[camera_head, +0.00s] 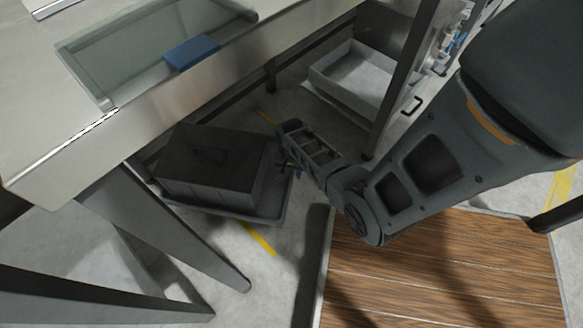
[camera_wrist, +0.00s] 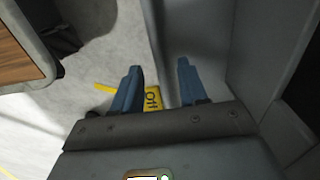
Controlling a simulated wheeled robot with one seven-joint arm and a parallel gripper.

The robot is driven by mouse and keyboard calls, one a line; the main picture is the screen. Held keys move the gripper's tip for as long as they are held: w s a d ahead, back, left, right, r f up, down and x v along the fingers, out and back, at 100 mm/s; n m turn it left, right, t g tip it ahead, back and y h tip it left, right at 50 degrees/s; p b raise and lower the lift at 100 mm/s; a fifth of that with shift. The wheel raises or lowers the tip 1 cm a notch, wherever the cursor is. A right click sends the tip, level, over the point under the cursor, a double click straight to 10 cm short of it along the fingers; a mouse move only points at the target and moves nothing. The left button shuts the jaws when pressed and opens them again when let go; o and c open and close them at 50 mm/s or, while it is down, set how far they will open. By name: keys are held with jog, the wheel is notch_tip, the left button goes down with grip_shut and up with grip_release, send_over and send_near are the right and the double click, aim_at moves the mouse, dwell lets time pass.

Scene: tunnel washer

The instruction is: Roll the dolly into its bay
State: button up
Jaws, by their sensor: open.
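The dolly (camera_head: 262,207) is a low grey tray on the floor, partly under the steel table. A dark lidded box (camera_head: 212,165) with a handle on top rests on it. Yellow floor strips (camera_head: 258,238) lie beside and beyond the dolly and may mark the bay. My gripper (camera_head: 284,158) is at the dolly's right end, low and close to the box. In the wrist view its two fingers (camera_wrist: 159,72) are apart, with a grey edge, seemingly the dolly's rim (camera_wrist: 172,40), between or beneath them. Contact cannot be told. A yellow label (camera_wrist: 153,98) shows near the left finger.
The steel table (camera_head: 150,110) with a sunken basin and a blue block (camera_head: 192,52) overhangs the dolly. Its slanted leg (camera_head: 175,230) stands in front. A white bin (camera_head: 352,75) sits at the back. A wooden-topped platform (camera_head: 440,275) is at lower right, with bare floor between.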

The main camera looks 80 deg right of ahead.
jog(key=shift+f+b, duration=0.35)
jog(key=shift+f, duration=0.7)
jog(key=shift+c, duration=0.3)
grip_shut()
dwell(0.4)
